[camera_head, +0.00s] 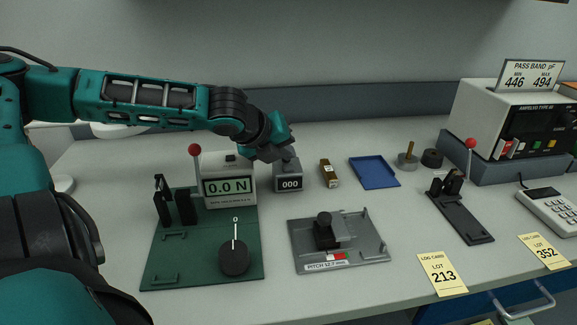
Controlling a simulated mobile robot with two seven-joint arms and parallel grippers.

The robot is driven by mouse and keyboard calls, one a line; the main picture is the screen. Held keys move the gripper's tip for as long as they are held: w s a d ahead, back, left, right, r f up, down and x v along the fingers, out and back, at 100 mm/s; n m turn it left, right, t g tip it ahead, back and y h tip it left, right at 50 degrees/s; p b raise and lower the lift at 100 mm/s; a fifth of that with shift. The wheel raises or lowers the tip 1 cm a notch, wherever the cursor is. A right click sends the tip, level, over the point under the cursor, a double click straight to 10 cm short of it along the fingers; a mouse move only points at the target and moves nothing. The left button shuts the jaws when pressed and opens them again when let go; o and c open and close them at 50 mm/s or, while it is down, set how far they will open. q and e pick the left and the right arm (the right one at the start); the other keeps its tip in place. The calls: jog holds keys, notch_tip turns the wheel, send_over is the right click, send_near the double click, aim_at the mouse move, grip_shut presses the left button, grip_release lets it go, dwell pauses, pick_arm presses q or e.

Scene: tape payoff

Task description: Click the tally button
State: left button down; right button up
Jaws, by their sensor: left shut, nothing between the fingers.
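The tally counter (289,184) is a small grey box on the table with a display that reads 000. Its top, where a button would be, is largely covered by my left gripper (284,155). The left arm comes in from the left and bends down, so the gripper's tip is just above or at the counter's top. I cannot tell whether it touches. The left fingers look closed and empty. My right gripper is not in view.
Left of the counter stands a force gauge (230,187) reading 0.0 N, beside a green fixture plate (190,262) with a red-knobbed lever. A small brown block (328,173) and blue tray (374,172) lie to the right. A grey pitch fixture (365,242) lies in front.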

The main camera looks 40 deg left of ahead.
pick_arm(q)
jog(key=shift+f, duration=0.35)
jog(key=shift+s+f+b, duration=0.1)
jog(key=shift+b, duration=0.25)
